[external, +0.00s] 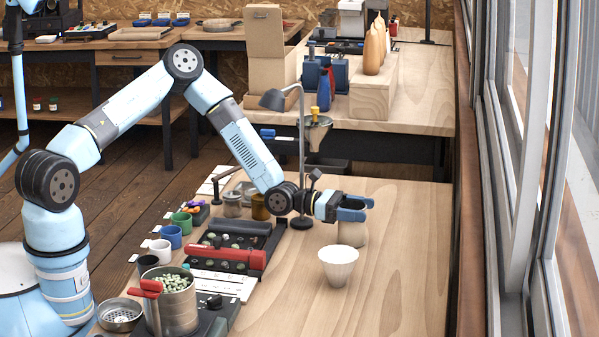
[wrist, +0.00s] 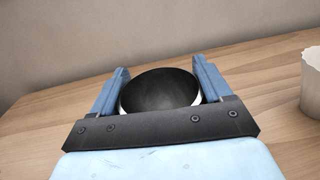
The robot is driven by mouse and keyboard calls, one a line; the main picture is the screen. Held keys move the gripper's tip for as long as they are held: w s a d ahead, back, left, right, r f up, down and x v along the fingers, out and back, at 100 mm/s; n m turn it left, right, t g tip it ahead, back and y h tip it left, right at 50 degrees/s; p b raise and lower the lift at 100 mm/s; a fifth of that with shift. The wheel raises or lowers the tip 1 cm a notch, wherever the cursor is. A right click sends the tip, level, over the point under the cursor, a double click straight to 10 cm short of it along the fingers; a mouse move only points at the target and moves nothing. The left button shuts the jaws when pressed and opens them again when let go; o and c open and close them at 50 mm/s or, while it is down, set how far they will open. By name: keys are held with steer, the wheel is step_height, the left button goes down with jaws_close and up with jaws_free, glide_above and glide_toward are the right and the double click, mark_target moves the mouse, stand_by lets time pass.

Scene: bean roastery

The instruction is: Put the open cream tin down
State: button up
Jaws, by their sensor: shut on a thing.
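The open cream tin (external: 352,235) is at the end of my arm, over the light wooden worktop, and looks upright. In the wrist view the tin (wrist: 161,90) shows its round open mouth and dark inside, which looks empty. My gripper (external: 354,208) is shut on the tin, with one blue finger on each side of it; the fingers also show in the wrist view (wrist: 160,82). The fingers hide the tin's upper part in the external view. I cannot tell whether its base touches the worktop.
A white fluted cup (external: 339,266) stands close by, nearer the external camera; it shows at the wrist view's right edge (wrist: 311,82). A lamp (external: 301,160) stands behind my wrist. A black tray with a red bar (external: 228,257) lies left. The worktop's right side (external: 415,250) is clear.

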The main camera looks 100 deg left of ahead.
steer(key=o, duration=1.3)
steer(key=shift+s+a, duration=0.25)
steer(key=shift+s, duration=1.6)
steer(key=shift+s+a, duration=0.2)
steer(key=shift+s, duration=1.65)
